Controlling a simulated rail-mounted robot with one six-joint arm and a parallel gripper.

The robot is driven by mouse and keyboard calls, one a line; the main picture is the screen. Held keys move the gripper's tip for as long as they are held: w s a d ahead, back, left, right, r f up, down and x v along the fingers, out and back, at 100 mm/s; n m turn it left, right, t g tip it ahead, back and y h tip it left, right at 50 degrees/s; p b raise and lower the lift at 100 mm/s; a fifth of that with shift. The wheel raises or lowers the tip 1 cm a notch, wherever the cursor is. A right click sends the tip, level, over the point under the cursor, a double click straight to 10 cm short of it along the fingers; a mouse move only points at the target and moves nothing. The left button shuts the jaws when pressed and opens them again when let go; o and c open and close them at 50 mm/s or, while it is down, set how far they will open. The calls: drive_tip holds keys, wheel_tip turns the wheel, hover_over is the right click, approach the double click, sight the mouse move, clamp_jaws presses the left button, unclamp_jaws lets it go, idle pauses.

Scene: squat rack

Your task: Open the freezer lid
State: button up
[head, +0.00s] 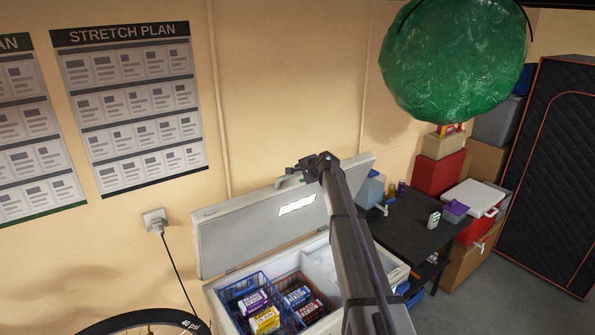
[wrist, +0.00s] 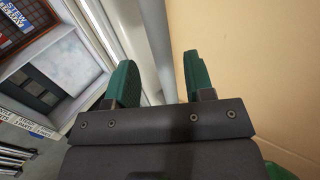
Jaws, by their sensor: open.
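The chest freezer (head: 212,300) stands against the wall, and its white lid (head: 240,225) is raised well up on the wall side, with the inside of the compartment exposed. A pale handle (head: 284,181) shows at the lid's upper edge. My gripper (head: 297,170) is at that edge, close beside the handle. In the wrist view my gripper (wrist: 160,82) is open, with green pads either side of a pale strip of the lid (wrist: 155,45). I cannot tell whether either pad touches it. My arm hides part of the lid and freezer.
Wire baskets (head: 262,278) with several packets sit inside the freezer. A dark table (head: 405,222) with small items stands to its right, beside stacked boxes (head: 437,175). A bicycle wheel (head: 135,318) is at lower left.

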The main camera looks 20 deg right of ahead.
drive_tip(key=s+d+b, duration=0.1)
drive_tip(key=s+d, duration=0.3)
drive_tip(key=s, duration=0.8)
drive_tip(key=shift+r, duration=0.2)
drive_tip(key=s+a+f+n+g+h+b, duration=0.1)
drive_tip(key=s+a+f+n+g+b, duration=0.2)
drive_tip(key=s+a+f+b, duration=0.3)
drive_tip(key=s+a+f+n+g+h+b, duration=0.1)
drive_tip(key=s+a+f+n+g+b, duration=0.3)
drive_tip(key=s+f+b, duration=0.5)
drive_tip(key=s+a+f+n+g+h+b, duration=0.1)
drive_tip(key=s+a+f+n+g+b, duration=0.2)
drive_tip(key=s+a+f+n+b, duration=0.4)
drive_tip(key=s+a+f, duration=0.1)
drive_tip(key=s+f, duration=0.1)
drive_tip(key=s, duration=0.4)
drive_tip(key=s+a+f, duration=0.1)
drive_tip(key=s+f, duration=0.2)
drive_tip(key=s, duration=0.3)
drive_tip(key=s+a+f, duration=0.1)
drive_tip(key=s+f, duration=0.2)
drive_tip(key=s, duration=0.4)
drive_tip(key=shift+g, duration=0.3)
